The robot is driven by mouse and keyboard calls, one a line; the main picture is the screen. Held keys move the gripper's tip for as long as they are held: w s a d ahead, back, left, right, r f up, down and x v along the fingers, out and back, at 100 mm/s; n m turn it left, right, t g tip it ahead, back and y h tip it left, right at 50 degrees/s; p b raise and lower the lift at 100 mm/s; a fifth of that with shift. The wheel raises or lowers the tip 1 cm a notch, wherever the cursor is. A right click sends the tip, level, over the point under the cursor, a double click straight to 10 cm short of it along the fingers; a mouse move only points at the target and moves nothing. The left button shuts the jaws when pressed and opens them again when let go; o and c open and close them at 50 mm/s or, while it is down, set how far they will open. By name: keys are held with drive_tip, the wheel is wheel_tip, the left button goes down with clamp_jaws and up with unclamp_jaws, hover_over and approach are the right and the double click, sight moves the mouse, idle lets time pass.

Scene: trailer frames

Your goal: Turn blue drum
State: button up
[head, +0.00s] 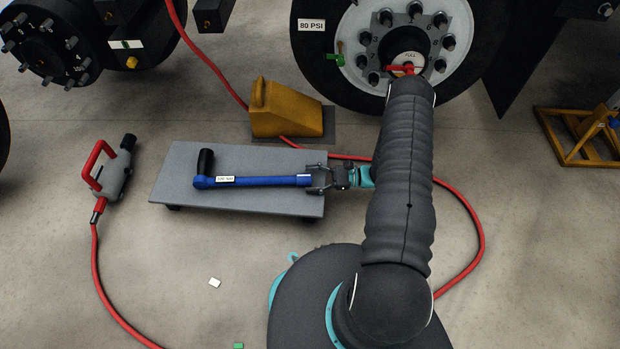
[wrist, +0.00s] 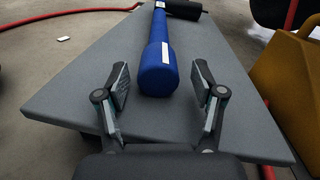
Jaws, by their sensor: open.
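No blue drum shows in either view. A blue crank handle (head: 255,181) with a black grip and a white label lies on a grey low cart (head: 270,154). It also shows in the wrist view (wrist: 157,75), its blunt blue end facing me. My gripper (head: 316,180) is open at the right end of the crank. In the wrist view, the fingers of my gripper (wrist: 161,84) stand apart on either side of the blue end, with gaps showing. Nothing is held.
A yellow wheel chock (head: 285,108) stands behind the cart. A wheel (head: 345,65) marked 80 PSI is at the back. A red-handled tool (head: 110,170) with a red hose lies left. A yellow stand (head: 565,145) is at right. The floor in front of the cart is mostly clear.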

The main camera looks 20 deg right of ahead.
drive_tip(key=shift+w+a, duration=0.1)
drive_tip(key=shift+a, duration=0.2)
drive_tip(key=c, duration=1.1)
drive_tip(key=shift+c, duration=0.2)
drive_tip(key=o, duration=1.1)
drive_tip(key=shift+o, duration=0.2)
drive_tip(key=shift+d, duration=0.1)
drive_tip(key=v, duration=1.2)
